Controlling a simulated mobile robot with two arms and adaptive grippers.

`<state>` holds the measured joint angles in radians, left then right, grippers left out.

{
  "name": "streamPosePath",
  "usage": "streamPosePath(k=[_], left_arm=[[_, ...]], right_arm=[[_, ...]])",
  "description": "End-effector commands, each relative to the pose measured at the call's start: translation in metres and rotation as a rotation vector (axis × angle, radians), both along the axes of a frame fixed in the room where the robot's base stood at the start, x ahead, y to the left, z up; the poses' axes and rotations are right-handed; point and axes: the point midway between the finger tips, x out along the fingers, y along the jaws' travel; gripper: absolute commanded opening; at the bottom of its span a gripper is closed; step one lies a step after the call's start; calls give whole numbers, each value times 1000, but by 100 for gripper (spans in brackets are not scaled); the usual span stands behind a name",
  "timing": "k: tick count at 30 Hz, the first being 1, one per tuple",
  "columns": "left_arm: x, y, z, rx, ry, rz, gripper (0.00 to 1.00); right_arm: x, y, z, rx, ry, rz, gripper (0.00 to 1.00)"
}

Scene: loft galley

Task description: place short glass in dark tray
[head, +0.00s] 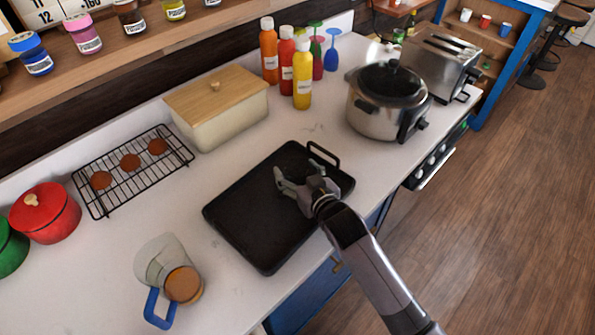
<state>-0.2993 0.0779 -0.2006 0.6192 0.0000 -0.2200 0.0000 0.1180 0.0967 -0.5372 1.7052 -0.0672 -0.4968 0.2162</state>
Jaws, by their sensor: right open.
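The dark tray (250,225) lies flat on the white counter, with a raised rim and a wire handle at its far right end. My right gripper (281,181) is over the right part of the tray, its fingers open and apart with nothing seen between them. I cannot tell whether the fingers touch the tray. I cannot make out a separate short glass; part of the tray is hidden behind the gripper and arm. My left gripper is not in view.
A wire rack (133,168) with brown rounds and a cream bin (222,115) with a wooden lid stand behind the tray. A steel cooker (386,100), a toaster (440,62) and sauce bottles (302,82) stand farther right. A red pot (45,213) is at left.

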Motion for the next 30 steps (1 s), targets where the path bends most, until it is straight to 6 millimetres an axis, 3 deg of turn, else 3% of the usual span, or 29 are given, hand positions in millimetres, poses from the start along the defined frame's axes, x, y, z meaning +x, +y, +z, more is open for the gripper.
streamPosePath(k=[11,30], left_arm=[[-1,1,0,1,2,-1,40],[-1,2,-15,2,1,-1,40]], right_arm=[[-6,-3,4,0,0,0,68],[-95,-46,35,0,0,0,68]])
